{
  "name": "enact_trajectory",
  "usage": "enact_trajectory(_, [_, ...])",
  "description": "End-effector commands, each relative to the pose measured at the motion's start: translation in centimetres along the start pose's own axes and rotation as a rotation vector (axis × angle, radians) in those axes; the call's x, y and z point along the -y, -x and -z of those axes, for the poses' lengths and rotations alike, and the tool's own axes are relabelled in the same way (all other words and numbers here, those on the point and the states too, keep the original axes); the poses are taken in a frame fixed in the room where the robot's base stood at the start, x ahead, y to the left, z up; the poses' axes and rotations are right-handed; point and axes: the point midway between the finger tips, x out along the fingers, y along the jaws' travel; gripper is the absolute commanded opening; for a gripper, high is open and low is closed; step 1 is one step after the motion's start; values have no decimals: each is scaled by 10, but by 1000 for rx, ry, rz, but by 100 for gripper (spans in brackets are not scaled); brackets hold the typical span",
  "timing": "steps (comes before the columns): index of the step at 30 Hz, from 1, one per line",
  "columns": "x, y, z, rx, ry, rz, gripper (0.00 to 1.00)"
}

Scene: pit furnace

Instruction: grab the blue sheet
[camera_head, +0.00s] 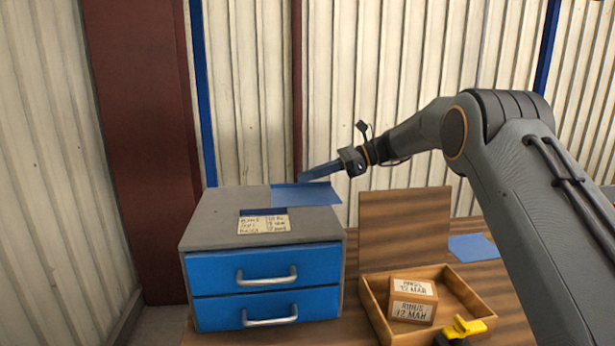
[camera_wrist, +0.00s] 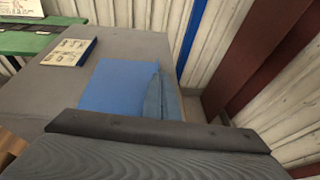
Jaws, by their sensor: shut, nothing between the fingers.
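A blue sheet (camera_head: 306,194) lies flat on the back right part of the grey cabinet top, partly over its right edge. It also shows in the wrist view (camera_wrist: 110,88). My gripper (camera_head: 303,178) is shut and empty, its bluish fingers just above the sheet's far edge in the head view. In the wrist view the fingers (camera_wrist: 157,88) are beside the sheet's right side; I cannot tell whether they touch it. A second blue sheet (camera_head: 472,247) lies on the wooden table at right.
The grey cabinet (camera_head: 215,220) has two blue drawers with metal handles. A label card (camera_head: 263,224) lies on its top over a blue piece. A yellow-topped object (camera_head: 463,328) stands in front. A corrugated wall is behind.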

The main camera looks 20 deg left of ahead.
Motion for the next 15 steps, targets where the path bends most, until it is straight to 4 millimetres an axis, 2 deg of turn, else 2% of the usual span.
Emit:
enact_trajectory(1, [-1,-2,14,-12,-16,-3,0])
enact_trajectory(9, [-1,4,-2,-11,-13,-2,0])
enact_trajectory(15, [-1,6,-5,-10,-12,-1,0])
